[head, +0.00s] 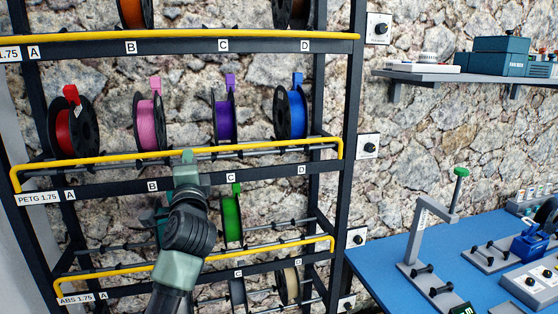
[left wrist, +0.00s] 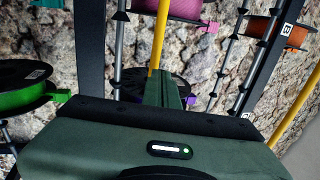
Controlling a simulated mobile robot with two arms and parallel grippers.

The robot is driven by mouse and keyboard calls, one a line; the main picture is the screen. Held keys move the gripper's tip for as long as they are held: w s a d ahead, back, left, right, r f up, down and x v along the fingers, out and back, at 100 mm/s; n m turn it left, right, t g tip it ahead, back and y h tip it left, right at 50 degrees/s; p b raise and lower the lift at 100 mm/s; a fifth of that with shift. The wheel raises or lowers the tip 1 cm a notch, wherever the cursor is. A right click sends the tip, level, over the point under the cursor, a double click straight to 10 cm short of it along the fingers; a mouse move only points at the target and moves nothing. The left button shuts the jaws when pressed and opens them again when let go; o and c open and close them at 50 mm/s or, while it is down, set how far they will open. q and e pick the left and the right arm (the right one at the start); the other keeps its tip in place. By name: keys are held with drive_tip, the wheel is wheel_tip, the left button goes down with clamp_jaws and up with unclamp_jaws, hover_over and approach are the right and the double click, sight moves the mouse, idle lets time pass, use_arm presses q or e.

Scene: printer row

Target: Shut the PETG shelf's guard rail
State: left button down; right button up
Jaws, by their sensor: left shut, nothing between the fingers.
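The PETG shelf (head: 100,197) is the middle level of a dark rack, labelled "PETG 1.75". Its yellow guard rail (head: 90,162) runs along the front, a little above the labelled beam, with short bent ends. My left gripper (head: 187,157) is shut and empty, its tips at the rail's line near the middle of the shelf. In the left wrist view, the yellow rail (left wrist: 160,38) meets the shut fingers (left wrist: 168,82), which hide part of it. Whether they touch it I cannot tell. My right gripper is not in view.
Red (head: 70,125), pink (head: 149,120), purple (head: 224,118) and blue (head: 291,112) spools stand behind the PETG rail. A green spool (head: 232,218) is below, behind the ABS rail (head: 285,248). A top rail (head: 200,36) runs above. A blue table (head: 385,265) stands right.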

use_arm(q)
drive_tip(key=s+d, duration=0.2)
drive_tip(key=s, duration=0.6)
drive_tip(key=shift+s+d+p, duration=0.25)
drive_tip(key=shift+s+p, duration=0.1)
drive_tip(key=shift+p, duration=0.1)
idle(0.3)
